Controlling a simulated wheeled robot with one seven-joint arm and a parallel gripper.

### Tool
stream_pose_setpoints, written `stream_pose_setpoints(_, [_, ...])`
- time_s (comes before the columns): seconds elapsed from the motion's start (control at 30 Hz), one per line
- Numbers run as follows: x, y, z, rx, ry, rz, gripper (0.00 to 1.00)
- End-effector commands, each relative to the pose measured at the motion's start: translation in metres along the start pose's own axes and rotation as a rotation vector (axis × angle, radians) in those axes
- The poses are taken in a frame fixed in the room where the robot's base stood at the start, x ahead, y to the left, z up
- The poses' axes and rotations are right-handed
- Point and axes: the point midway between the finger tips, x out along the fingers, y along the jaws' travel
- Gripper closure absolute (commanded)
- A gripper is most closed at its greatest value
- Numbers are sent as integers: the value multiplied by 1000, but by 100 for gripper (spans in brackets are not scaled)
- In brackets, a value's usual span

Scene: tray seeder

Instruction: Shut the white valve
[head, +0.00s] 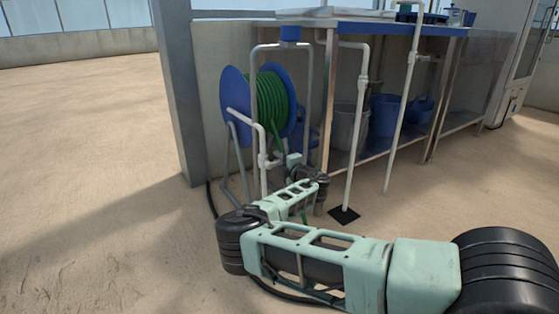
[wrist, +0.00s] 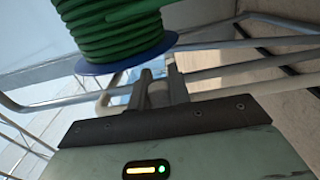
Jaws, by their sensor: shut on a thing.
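The white valve (head: 266,160) is on a white standpipe in front of the hose reel in the head view. My gripper (head: 285,161) is at the valve, partly hidden by my own arm. In the wrist view, my gripper's two fingers (wrist: 160,92) are closed on a pale part of the white valve (wrist: 158,96). The valve's handle is mostly hidden between the fingers, so its exact angle cannot be told.
A blue reel (head: 236,94) with green hose (head: 272,100) stands right behind the valve. A second white standpipe (head: 356,130) on a black base plate and a bench (head: 365,29) with blue tubs (head: 384,115) beneath are to the right. The floor at left is clear.

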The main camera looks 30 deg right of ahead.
Motion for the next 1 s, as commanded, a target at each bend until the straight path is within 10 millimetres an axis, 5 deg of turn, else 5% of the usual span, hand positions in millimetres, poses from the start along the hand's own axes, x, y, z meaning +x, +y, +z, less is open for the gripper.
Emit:
stream_pose_setpoints(0.07, [0, 0, 0, -2, 1, 1, 100])
stream_pose_setpoints(0.1, [0, 0, 0, -2, 1, 1, 76])
stream_pose_setpoints(0.17, [0, 0, 0, -2, 1, 1, 59])
stream_pose_setpoints(0.57, [-7, 2, 0, 0, 0, 0, 59])
stream_pose_setpoints(1.0, [-99, 5, 1, -1, -3, -3, 59])
